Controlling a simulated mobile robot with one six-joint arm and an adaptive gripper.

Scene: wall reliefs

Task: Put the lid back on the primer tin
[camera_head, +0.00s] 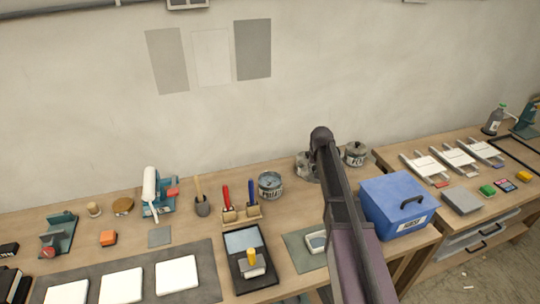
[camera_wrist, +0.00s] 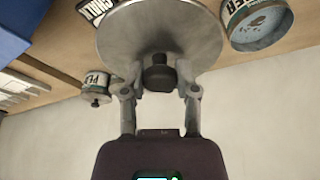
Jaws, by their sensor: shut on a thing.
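The primer tin (camera_head: 270,187) stands on the bench left of my arm, teal-topped with a pale label. In the wrist view an open tin (camera_wrist: 257,28) with a label ending in "ER" shows at the upper right, and no lid covers it. My gripper (camera_wrist: 160,86) is shut on the black knob of a round grey metal lid (camera_wrist: 160,32). The lid is apart from the open tin, to its left in the wrist view. In the head view my arm hides most of my gripper, and the grey lid shows only partly.
A lidded tin (camera_head: 355,155) stands right of my arm and also shows in the wrist view (camera_wrist: 95,88). A blue box (camera_head: 400,203) is in front of it. A two-handled tool holder (camera_head: 240,213) stands left of the primer tin. The wall behind is clear at bench height.

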